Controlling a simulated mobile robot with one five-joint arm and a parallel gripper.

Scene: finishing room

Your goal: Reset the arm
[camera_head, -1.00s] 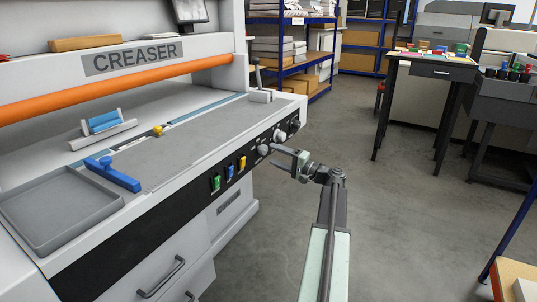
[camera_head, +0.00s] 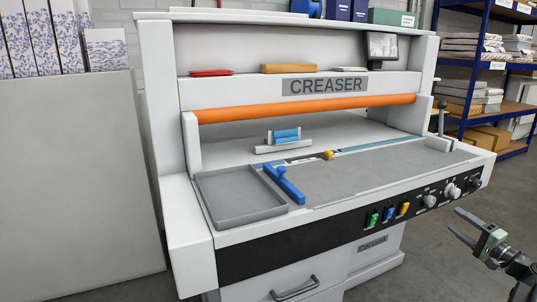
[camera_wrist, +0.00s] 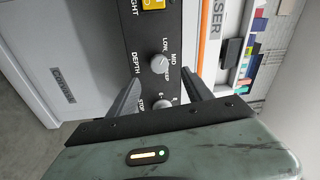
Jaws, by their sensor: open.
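My gripper (camera_head: 459,225) is at the lower right of the head view, in front of the right end of the creaser's control panel. Its jaws are open and empty. In the wrist view my gripper (camera_wrist: 162,95) has its two fingers spread, with a grey depth knob (camera_wrist: 159,63) showing between and beyond them. I cannot tell whether a finger touches the panel. The creaser (camera_head: 250,245) is a white machine with an orange bar (camera_head: 305,109) and a dark front panel with knobs (camera_head: 430,201) and coloured switches (camera_head: 389,214).
A grey tray (camera_head: 237,217) and a blue handle (camera_head: 285,185) are on the creaser's bed. A large grey board (camera_head: 75,190) stands at the left. Blue shelving (camera_head: 478,60) stands at the back right. Some floor (camera_head: 440,275) is clear around my gripper.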

